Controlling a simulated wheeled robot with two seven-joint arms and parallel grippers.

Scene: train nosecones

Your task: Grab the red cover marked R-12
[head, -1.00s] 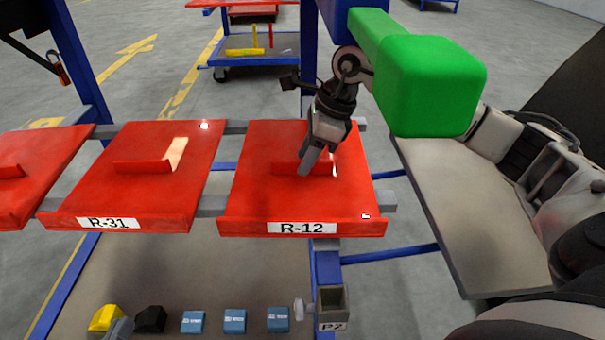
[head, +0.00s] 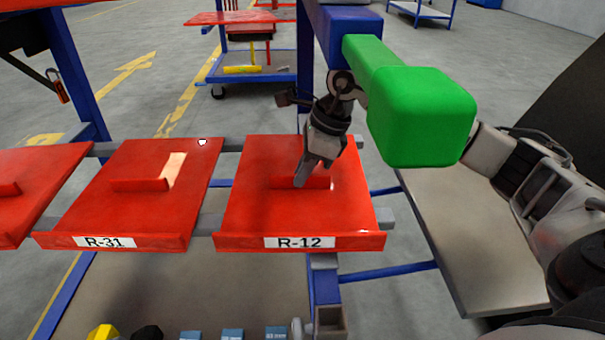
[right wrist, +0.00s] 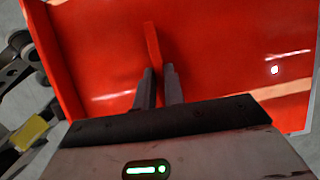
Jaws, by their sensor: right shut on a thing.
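The red cover marked R-12 (head: 255,205) lies on the grey rails of the rack, its label facing front. A low red handle ridge stands up in its middle. My right gripper (head: 303,180) is over the cover from behind, with its fingers shut on that ridge. In the right wrist view the two dark fingers (right wrist: 160,85) stand at either side of the near end of the red ridge on the cover (right wrist: 100,60). My left gripper is not in view.
A red cover marked R-31 (head: 120,215) lies to the left, with a gap between, and another red cover (head: 30,190) is further left. A green block-ended bar (head: 422,115) juts out beside my right arm. Blue posts (head: 88,90) frame the rack. Small coloured boxes (head: 232,335) sit below.

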